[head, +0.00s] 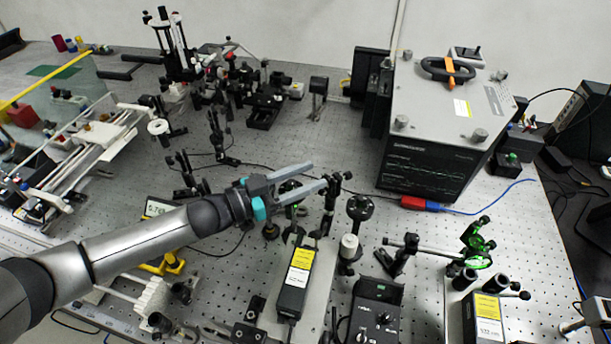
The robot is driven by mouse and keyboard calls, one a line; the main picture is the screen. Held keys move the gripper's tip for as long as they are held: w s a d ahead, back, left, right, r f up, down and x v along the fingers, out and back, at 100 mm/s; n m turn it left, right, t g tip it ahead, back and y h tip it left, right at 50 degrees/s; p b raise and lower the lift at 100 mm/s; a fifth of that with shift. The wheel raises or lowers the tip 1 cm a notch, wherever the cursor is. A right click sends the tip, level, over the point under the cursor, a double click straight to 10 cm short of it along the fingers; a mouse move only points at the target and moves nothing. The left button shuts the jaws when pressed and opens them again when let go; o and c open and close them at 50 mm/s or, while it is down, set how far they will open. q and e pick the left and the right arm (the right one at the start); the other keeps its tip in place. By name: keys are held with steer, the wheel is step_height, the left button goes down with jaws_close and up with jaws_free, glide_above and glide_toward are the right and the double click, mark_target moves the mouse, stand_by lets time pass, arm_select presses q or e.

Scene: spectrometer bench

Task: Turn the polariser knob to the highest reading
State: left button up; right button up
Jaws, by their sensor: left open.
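My left gripper (317,175) reaches in from the left over the middle of the bench. Its two grey fingers are spread apart with nothing between them. A black post-mounted optic (331,196) stands right by the fingertips; I cannot tell whether they touch it. Another round black mount (360,208) stands to its right. I cannot tell which mount carries the polariser knob. A small yellow-edged meter (158,207) is partly hidden behind my left arm, and its reading is too small to make out. My right gripper is out of view.
A large grey instrument (445,120) stands at the back right. A black laser box (295,283) and a black control box (375,310) stand in front. Green-lit optics (477,245) are at the right. Bare perforated bench (340,130) lies behind the gripper.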

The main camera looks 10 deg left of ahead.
arm_select(q)
jaws_close()
stand_by(0.3)
steer(key=n+t+y+p, duration=0.2)
steer(key=y, duration=0.1)
steer(key=n+t+y+p, duration=0.1)
steer(key=p, duration=0.1)
steer(key=shift+w+a+n+t, duration=0.3)
steer(key=shift+a, duration=0.05)
jaws_free()
stand_by(0.4)
